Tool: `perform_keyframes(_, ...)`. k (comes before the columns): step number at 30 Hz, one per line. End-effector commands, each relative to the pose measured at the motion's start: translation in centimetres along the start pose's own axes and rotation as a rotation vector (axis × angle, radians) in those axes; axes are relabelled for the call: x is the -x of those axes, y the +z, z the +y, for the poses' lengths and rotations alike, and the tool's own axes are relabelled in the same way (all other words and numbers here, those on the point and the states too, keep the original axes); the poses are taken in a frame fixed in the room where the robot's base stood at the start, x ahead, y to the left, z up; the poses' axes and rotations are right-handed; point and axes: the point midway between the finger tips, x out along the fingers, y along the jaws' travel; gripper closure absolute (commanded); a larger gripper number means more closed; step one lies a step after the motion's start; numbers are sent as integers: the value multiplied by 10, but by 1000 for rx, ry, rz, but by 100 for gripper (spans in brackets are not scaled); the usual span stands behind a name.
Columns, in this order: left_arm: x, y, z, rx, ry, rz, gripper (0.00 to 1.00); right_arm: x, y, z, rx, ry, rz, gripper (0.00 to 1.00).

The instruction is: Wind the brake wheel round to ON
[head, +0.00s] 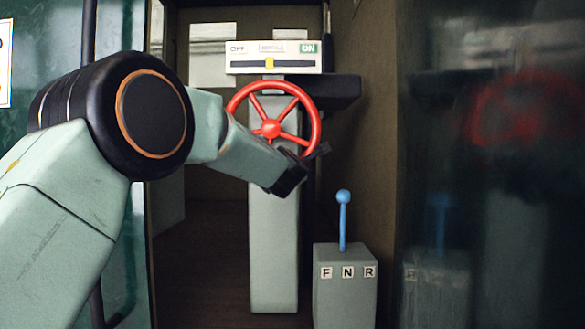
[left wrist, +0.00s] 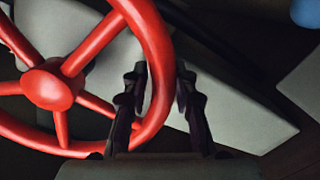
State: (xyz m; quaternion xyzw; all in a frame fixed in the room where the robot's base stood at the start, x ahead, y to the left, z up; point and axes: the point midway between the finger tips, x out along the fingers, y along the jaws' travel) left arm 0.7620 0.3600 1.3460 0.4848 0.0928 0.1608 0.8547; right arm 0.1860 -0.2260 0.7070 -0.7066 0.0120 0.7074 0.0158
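The red brake wheel (head: 317,118) stands on a grey column, its spokes and hub clear in the head view. Above it is a white indicator plate (head: 245,65) with OFF at left, a middle label and a green ON at right. Its yellow pointer (head: 269,63) sits near the middle of the slot. My left gripper (head: 319,151) is at the wheel's lower right rim. In the left wrist view the rim (left wrist: 150,35) passes between the two fingers of my left gripper (left wrist: 162,78), which stand apart with narrow gaps beside it. My right gripper is out of view.
A grey box (head: 345,285) marked F, N, R with a blue-knobbed lever (head: 343,215) stands below right of the wheel. A dark ledge (head: 335,90) juts out behind the wheel. A glossy panel (head: 490,220) at right reflects the scene.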

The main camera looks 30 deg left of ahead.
Motion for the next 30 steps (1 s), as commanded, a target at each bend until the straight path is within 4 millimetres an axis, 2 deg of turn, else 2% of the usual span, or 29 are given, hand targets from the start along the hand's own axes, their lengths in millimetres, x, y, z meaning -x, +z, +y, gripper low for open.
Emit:
perform_keyframes(1, 0, 0, 0, 0, 0, -1, 80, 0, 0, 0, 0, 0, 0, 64)
perform_keyframes(9, 0, 1, 0, -1, 0, -1, 100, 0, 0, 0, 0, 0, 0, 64)
perform_keyframes(23, 0, 0, 0, 0, -1, 0, 100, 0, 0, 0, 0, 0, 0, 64)
perform_keyframes(30, -2, -7, 2, -17, -3, 3, 100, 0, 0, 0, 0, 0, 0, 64)
